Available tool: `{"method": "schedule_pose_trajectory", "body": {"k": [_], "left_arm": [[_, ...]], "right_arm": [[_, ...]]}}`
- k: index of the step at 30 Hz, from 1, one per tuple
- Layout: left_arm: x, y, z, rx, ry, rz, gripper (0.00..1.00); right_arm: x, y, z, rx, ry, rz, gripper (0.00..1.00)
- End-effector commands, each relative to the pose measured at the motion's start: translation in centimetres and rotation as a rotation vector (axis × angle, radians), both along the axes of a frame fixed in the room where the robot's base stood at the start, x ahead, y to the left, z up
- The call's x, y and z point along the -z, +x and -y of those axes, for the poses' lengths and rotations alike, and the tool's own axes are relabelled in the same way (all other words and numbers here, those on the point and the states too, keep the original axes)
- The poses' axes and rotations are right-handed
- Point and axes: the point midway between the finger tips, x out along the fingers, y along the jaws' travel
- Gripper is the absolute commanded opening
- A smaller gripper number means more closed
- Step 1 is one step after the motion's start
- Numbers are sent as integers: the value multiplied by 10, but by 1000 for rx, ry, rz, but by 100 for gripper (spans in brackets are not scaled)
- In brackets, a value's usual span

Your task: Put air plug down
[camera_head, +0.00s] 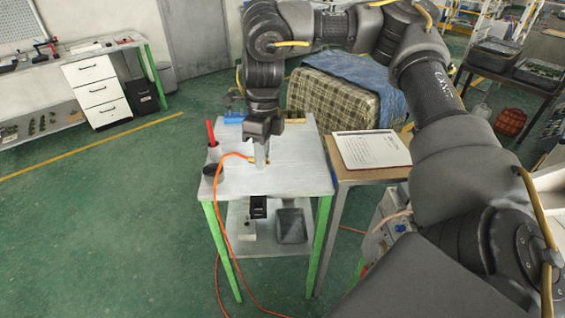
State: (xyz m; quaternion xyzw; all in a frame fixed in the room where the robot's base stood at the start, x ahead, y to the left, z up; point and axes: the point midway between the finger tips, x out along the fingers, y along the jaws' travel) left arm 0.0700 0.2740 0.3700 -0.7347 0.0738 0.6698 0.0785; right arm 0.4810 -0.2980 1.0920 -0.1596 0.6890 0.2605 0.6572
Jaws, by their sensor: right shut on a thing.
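My right gripper (261,152) reaches down from above over the small grey-topped table (300,175) with green legs. It is shut on the air plug, at the end of the orange hose (222,190). The plug itself is mostly hidden by the fingers and too small to make out clearly. The fingertips are close to the tabletop; I cannot tell whether the plug touches it. The hose arches left from the gripper and hangs over the table's front edge to the floor. My left gripper is not in view.
A blue item (235,118) lies at the back. A paper sheet (370,149) lies on the neighbouring table. The tabletop's right part is clear.

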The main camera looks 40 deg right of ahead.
Motion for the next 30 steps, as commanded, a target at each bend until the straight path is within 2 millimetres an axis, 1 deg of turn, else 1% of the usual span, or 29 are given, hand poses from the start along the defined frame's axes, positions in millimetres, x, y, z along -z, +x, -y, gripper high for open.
{"method": "schedule_pose_trajectory", "body": {"k": [1, 3, 9, 12, 15, 18, 21, 25, 30], "left_arm": [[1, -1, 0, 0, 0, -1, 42], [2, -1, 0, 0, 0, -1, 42], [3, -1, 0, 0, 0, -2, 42], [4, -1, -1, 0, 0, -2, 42], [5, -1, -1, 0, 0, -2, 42], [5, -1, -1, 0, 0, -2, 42], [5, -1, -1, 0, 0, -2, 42], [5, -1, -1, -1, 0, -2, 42], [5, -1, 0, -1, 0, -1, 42]], "right_arm": [[3, -1, 8, 158, 12, -5, 0], [5, -2, 17, 386, 26, -11, 0], [10, -4, 41, 1005, 69, -6, 0], [13, -5, 51, 1268, 89, 5, 0], [14, -6, 60, 1481, 105, 16, 0], [16, -7, 67, 1640, 116, 27, 0], [17, -7, 71, 1738, 123, 35, 0], [17, -8, 73, 1798, 128, 38, 0], [19, -4, 75, 1809, 127, 37, 0]]}}
